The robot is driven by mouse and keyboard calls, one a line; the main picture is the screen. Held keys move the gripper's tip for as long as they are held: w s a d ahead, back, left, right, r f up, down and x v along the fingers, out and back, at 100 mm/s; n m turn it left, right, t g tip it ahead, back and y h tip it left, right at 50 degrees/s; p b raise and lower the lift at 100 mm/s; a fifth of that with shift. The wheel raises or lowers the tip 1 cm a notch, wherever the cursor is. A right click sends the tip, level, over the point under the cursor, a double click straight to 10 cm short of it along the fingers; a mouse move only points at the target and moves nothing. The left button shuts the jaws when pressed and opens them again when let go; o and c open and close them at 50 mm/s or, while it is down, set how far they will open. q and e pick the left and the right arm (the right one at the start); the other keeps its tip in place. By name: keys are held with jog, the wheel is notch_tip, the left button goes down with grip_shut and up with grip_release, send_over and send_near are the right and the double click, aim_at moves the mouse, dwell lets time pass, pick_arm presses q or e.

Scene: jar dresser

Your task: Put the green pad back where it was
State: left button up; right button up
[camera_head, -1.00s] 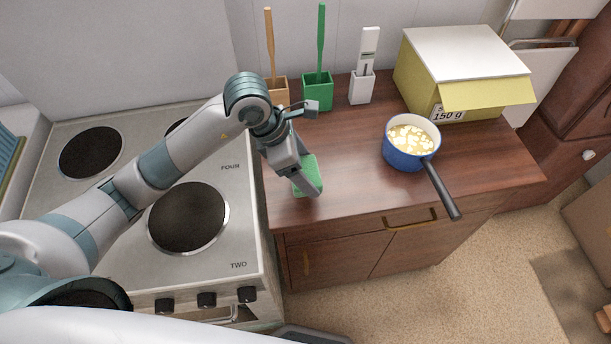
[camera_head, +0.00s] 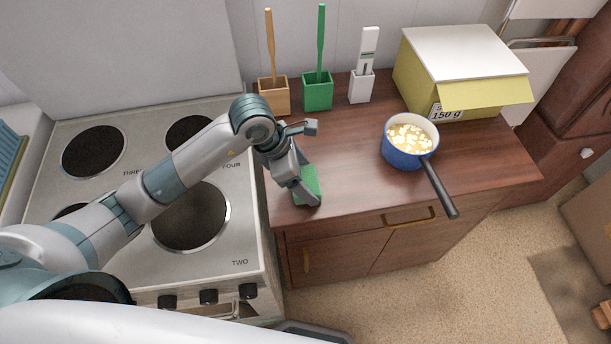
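The green pad (camera_head: 313,181) lies on the wooden counter (camera_head: 350,150), near its front left corner beside the stove. My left gripper (camera_head: 309,199) reaches down over the pad from the left and covers part of it. Its fingers point toward the counter's front edge. I cannot tell whether the fingers are open or shut, or whether they touch the pad. My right gripper is not in view.
A blue pot (camera_head: 408,157) of pale pieces stands on the counter, its handle over the front edge. Behind are an orange holder (camera_head: 274,98), a green holder (camera_head: 318,94), a white holder (camera_head: 361,88) and a yellow box (camera_head: 415,82). The stove (camera_head: 225,255) is at left.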

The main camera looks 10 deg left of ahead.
pick_arm(q)
jog(key=o, duration=0.4)
jog(key=shift+c, duration=0.2)
jog(key=shift+r, duration=0.15)
jog(key=shift+a+r, duration=0.25)
jog(key=shift+r, duration=0.25)
jog(key=b+v, duration=0.3)
jog(key=v, duration=0.7)
jog(key=shift+s+r, duration=0.25)
jog(key=shift+r, duration=0.05)
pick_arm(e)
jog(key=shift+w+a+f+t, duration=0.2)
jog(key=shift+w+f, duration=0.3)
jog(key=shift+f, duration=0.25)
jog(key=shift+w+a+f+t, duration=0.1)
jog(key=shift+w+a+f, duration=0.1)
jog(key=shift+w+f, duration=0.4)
